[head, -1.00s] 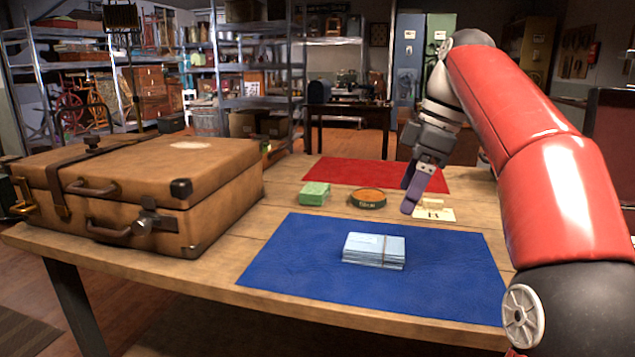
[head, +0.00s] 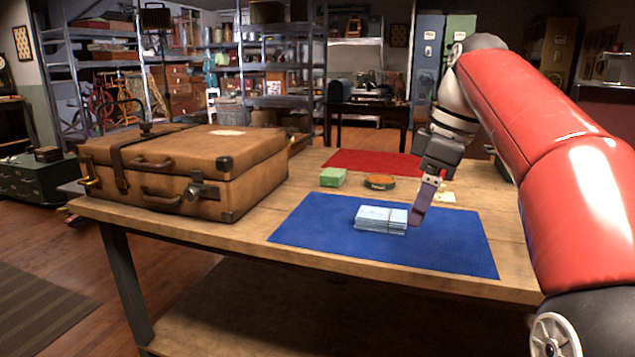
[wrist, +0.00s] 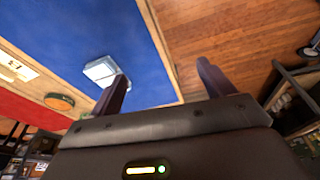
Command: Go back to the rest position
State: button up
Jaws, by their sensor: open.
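My gripper (head: 418,217) hangs over the table at the right edge of the light blue bundle in the head view. In the wrist view its two purple fingers (wrist: 160,82) stand well apart with nothing between them; it is open and empty. My red arm reaches in from the right. The banded light blue bundle (head: 380,219) lies on the blue mat (head: 320,232), and it also shows in the wrist view (wrist: 101,70). How high the gripper is above the mat is hard to tell.
A brown suitcase (head: 185,170) stands on the left of the wooden table (head: 180,215). A green block (head: 332,177), a round orange-topped tin (head: 380,182) and a pale card (head: 446,197) sit behind the blue mat, near a red mat (head: 372,162). Open floor lies at front left.

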jog(key=s+a+f+m+t+h, duration=0.1)
jog(key=s+f+m+t, duration=0.3)
jog(key=s+f+m, duration=0.9)
jog(key=s+f+h, duration=0.1)
jog(key=s+f, duration=0.6)
jog(key=f, duration=0.3)
jog(key=shift+a+h, duration=0.15)
jog(key=shift+h, duration=0.15)
